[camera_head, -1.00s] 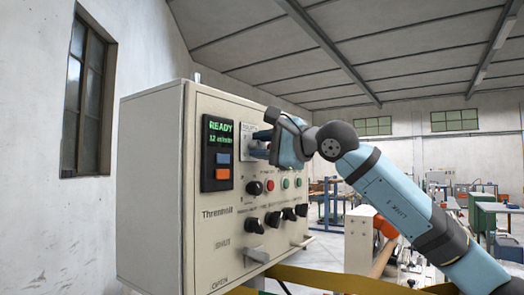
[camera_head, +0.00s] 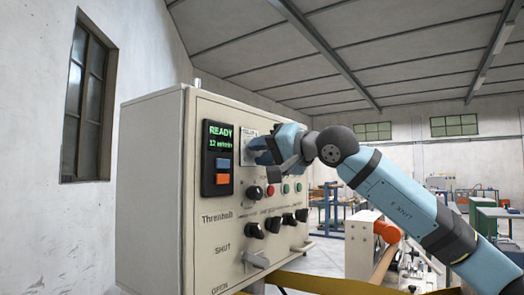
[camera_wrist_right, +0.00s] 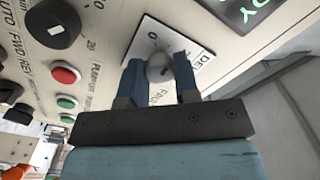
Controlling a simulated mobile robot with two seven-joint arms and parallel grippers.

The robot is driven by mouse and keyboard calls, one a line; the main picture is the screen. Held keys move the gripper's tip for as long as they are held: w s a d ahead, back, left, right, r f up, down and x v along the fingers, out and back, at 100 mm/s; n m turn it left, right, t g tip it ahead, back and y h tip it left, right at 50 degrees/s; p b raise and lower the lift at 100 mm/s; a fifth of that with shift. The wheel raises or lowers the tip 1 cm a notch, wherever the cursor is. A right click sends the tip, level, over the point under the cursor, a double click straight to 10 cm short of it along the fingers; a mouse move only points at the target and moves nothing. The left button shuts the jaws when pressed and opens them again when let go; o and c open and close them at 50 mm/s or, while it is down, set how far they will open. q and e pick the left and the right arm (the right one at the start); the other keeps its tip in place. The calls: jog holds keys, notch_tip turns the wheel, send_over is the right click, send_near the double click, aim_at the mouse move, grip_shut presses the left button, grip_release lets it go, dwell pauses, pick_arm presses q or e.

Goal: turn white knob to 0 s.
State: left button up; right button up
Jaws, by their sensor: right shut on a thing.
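The white knob (camera_wrist_right: 159,68) sits on a white dial plate (camera_wrist_right: 143,33) on the control panel, with a "0" mark near it in the right wrist view. My right gripper (camera_wrist_right: 160,75) is shut on the knob, one blue finger on each side. In the head view my right gripper (camera_head: 262,150) is at the panel beside the display and hides the knob. The dial plate (camera_head: 248,145) shows partly behind it. Which mark the knob points at I cannot tell. My left gripper is not in view.
The beige control box (camera_head: 150,190) carries a display (camera_head: 220,136) reading READY, a blue and an orange button, black knobs (camera_head: 272,223) and red and green buttons (camera_wrist_right: 65,75). A handle (camera_head: 256,260) sticks out below. Open room lies to the right.

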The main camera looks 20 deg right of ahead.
jog(key=shift+n+p, duration=0.7)
jog(key=shift+n, duration=3.5)
jog(key=shift+f, duration=0.1)
jog(key=o, duration=0.9)
jog(key=shift+d, duration=0.1)
